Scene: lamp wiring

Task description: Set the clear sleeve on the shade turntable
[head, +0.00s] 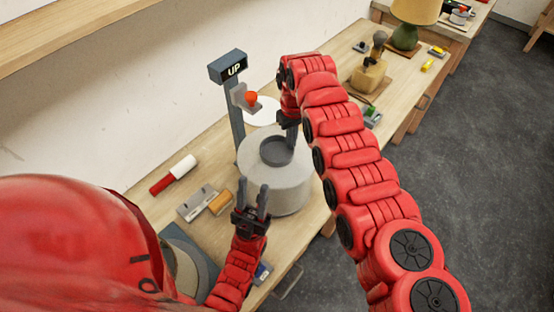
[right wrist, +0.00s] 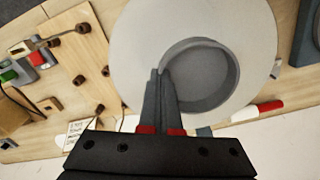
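The shade turntable (head: 290,190) is a wide pale grey drum in the middle of the bench; its round top also fills the right wrist view (right wrist: 132,50). A grey see-through ring, which looks like the clear sleeve (head: 277,150), is upright over the top's middle; it also shows in the right wrist view (right wrist: 228,85). I cannot tell whether it touches the top. My left gripper (head: 253,186) is open and empty before the drum.
A post with an "UP" sign (head: 232,69) and a red ball (head: 251,98) stands behind the turntable. A red-and-white cylinder (head: 173,175) and a grey block (head: 197,203) lie to the left. A lamp (head: 409,28) and small parts stand farther right along the benches.

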